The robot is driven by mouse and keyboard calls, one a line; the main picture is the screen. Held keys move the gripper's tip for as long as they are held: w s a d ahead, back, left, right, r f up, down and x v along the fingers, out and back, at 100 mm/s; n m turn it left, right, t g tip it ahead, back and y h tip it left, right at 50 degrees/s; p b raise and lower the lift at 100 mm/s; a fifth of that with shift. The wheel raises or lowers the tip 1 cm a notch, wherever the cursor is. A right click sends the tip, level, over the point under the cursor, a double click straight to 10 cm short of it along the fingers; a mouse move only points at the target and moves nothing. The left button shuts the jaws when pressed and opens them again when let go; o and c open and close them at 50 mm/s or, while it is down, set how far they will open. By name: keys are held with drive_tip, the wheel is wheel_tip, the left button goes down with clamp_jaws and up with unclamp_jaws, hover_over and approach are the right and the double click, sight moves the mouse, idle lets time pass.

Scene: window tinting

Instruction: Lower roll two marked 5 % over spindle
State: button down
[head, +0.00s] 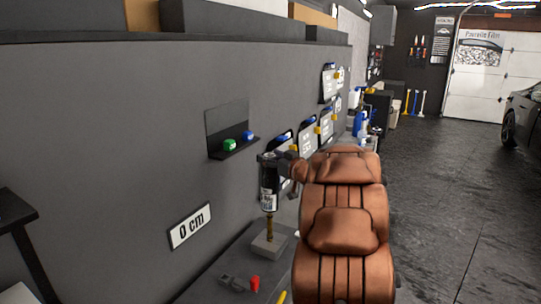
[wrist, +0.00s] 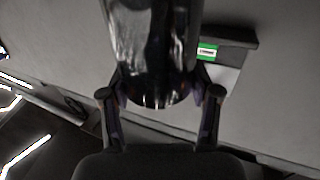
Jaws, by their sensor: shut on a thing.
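The dark film roll (head: 268,188) is upright in the head view, with a white label whose print is too small to read. My gripper (head: 275,157) is shut on its upper end. A brass-coloured spindle (head: 269,228) stands on a grey block (head: 266,246) directly below the roll. The roll's lower end lines up with the spindle top; I cannot tell whether the tip is inside. In the wrist view, the glossy roll (wrist: 150,45) fills the top centre between both fingers (wrist: 160,100). The spindle is hidden there.
A "0 cm" sign (head: 190,226) is on the wall. A red item (head: 254,283) lies on the bench near the block. Boards and bottles line the wall behind. The floor at right is open.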

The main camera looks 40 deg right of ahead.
sight(276, 198)
drive_tip(key=shift+f+b, duration=3.1)
drive_tip(key=shift+f, duration=3.85)
drive_tip(key=shift+c, duration=0.9)
unclamp_jaws()
drive_tip(key=shift+s, duration=0.1)
drive_tip(key=s+a, duration=0.1)
drive_tip(key=s, duration=1)
drive_tip(key=shift+s, duration=0.4)
drive_tip(key=shift+a, duration=0.1)
